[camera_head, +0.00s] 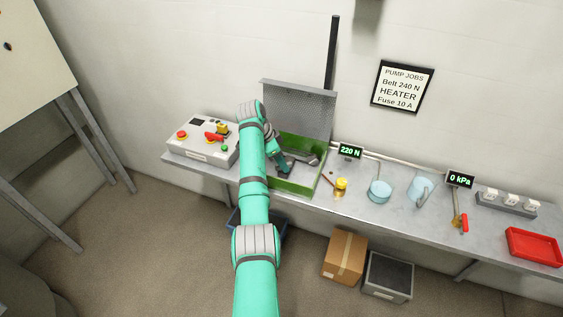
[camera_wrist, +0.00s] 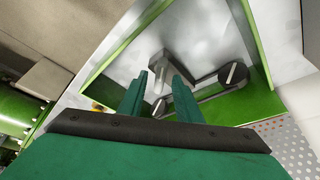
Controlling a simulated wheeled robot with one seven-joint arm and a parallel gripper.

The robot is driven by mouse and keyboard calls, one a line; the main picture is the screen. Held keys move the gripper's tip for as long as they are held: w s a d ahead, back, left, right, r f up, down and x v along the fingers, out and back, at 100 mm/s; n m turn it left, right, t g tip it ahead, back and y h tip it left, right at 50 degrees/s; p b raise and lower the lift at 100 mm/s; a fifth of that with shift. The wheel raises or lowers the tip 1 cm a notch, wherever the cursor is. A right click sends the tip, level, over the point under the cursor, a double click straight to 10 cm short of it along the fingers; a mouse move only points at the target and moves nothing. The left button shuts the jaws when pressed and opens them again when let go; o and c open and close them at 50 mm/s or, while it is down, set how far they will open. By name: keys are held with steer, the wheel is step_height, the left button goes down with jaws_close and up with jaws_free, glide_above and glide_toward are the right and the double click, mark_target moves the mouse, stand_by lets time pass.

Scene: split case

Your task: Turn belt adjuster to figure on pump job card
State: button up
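The pump job card (camera_head: 402,86) on the wall reads Belt 240 N, HEATER, Fuse 10 A. The belt display (camera_head: 350,151) reads 220 N. The green case (camera_head: 296,186) stands on the bench with its perforated lid up. My gripper (camera_head: 285,166) reaches down into it. In the wrist view, my gripper (camera_wrist: 157,72) has its fingers apart. A grey block-like part, seemingly the belt adjuster (camera_wrist: 160,80), shows between and beyond the fingertips; I cannot tell whether they touch it. A round pulley (camera_wrist: 233,74) with a dark belt lies to its right.
A control box (camera_head: 202,142) with red and green buttons stands left of the case. A yellow-capped jar (camera_head: 341,188), blue vessels (camera_head: 380,191) and a red tray (camera_head: 534,246) are to the right.

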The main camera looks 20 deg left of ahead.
steer(key=v, duration=1)
steer(key=shift+a+r, duration=0.15)
steer(key=shift+r, duration=0.2)
steer(key=shift+s, duration=0.1)
